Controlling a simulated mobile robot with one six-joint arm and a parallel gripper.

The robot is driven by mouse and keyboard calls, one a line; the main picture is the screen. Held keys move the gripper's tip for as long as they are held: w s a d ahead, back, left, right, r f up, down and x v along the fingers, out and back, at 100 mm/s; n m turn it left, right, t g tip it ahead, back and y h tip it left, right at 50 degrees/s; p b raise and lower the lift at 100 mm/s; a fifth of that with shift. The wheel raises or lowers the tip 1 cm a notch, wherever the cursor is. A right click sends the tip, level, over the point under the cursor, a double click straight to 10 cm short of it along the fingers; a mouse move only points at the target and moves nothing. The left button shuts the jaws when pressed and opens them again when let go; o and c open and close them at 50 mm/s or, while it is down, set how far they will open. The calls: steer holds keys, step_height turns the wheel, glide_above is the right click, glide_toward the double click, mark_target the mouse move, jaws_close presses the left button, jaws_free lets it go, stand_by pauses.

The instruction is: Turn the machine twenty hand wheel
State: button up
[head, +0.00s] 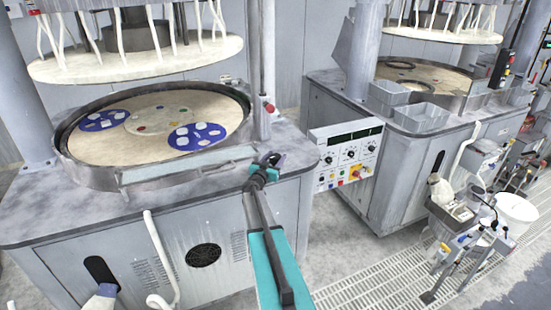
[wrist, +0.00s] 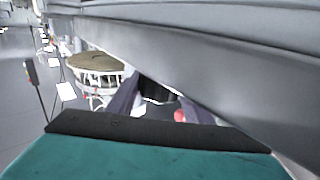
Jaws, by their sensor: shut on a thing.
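My gripper (head: 268,166) is at the front right corner of the near polishing machine (head: 215,187), beside its deck edge. In the wrist view my gripper (wrist: 152,88) has its dark fingers on either side of a black curved part, which I take for the rim of the hand wheel (wrist: 156,93). The jaws are shut on it. Most of the wheel is hidden by the fingers and the arm, and its angle cannot be told. A small red spot shows by the right finger. No machine number is readable.
The near platen (head: 97,150) carries blue carriers, with an upper plate (head: 140,60) above it. A control panel (head: 348,152) stands right of my gripper. A second machine (head: 400,165) stands behind. A floor grating (head: 375,280) and a white bucket (head: 517,212) are at right.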

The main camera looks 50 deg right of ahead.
steer(key=shift+a+f+m+g+h, duration=0.1)
steer(key=shift+a+m+g+h, duration=0.1)
steer(key=shift+m+g, duration=0.35)
steer(key=shift+a+f+m+g+h, duration=0.1)
steer(key=shift+m+g+h, duration=0.2)
steer(key=shift+g, duration=0.45)
steer(key=o, duration=1)
steer(key=shift+r, duration=0.1)
steer(key=shift+o, duration=0.2)
steer(key=shift+d, duration=0.1)
steer(key=shift+s, duration=0.1)
steer(key=b+v, duration=0.5)
steer(key=v, duration=0.8)
steer(key=shift+a, duration=0.4)
steer(key=shift+r, duration=0.1)
